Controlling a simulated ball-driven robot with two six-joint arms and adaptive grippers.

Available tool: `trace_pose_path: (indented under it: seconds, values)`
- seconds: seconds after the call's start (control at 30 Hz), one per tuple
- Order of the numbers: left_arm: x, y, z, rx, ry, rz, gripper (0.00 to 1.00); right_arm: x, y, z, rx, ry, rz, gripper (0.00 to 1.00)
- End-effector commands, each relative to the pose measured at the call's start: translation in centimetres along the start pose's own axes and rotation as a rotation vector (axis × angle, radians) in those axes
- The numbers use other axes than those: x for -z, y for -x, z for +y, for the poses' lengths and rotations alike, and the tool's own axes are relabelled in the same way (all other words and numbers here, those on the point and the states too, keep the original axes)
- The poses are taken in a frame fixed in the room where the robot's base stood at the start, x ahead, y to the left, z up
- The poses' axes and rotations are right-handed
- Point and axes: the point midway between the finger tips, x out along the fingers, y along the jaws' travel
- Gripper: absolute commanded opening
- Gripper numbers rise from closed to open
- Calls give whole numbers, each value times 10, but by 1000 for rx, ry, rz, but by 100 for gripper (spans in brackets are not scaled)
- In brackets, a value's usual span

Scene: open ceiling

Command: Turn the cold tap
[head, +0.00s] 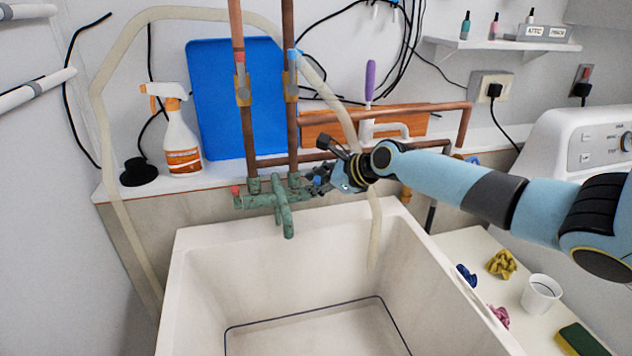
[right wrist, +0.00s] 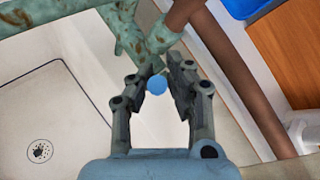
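The green, corroded tap (head: 284,205) stands over the back edge of the white sink (head: 200,240). Its red-marked end (head: 236,191) is on the left. In the right wrist view the tap body (right wrist: 122,25) fills the top, and a round blue knob (right wrist: 157,84) shows between my fingers. My right gripper (head: 322,180) is at the right end of the tap and hides that knob in the head view. In the right wrist view my right gripper (right wrist: 160,80) is open around the blue knob, with a small gap on the right side. My left gripper is out of view.
Copper pipes (head: 292,120) rise from the tap, close to my right gripper. A pale hose (head: 375,230) hangs into the sink. A spray bottle (head: 180,140) and a blue board (head: 225,100) stand on the left ledge. A white cup (head: 540,295) stands right of the sink.

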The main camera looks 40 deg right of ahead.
Motion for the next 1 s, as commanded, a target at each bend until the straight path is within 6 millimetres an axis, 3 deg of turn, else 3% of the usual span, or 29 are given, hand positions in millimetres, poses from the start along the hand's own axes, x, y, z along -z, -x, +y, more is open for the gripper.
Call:
trace_pose_path:
  seconds: [0.17, 0.53, 0.9, 1.0]
  values:
    - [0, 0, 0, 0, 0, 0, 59, 1, 0, 1, 0, 0, 0, 36]
    - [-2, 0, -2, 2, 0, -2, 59, 1, 10, -2, 4, 6, 1, 36]
    - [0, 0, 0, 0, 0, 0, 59, 2, 89, 0, -1, 14, 4, 36]
    - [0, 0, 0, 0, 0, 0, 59, 3, 103, -1, 3, 11, 7, 36]
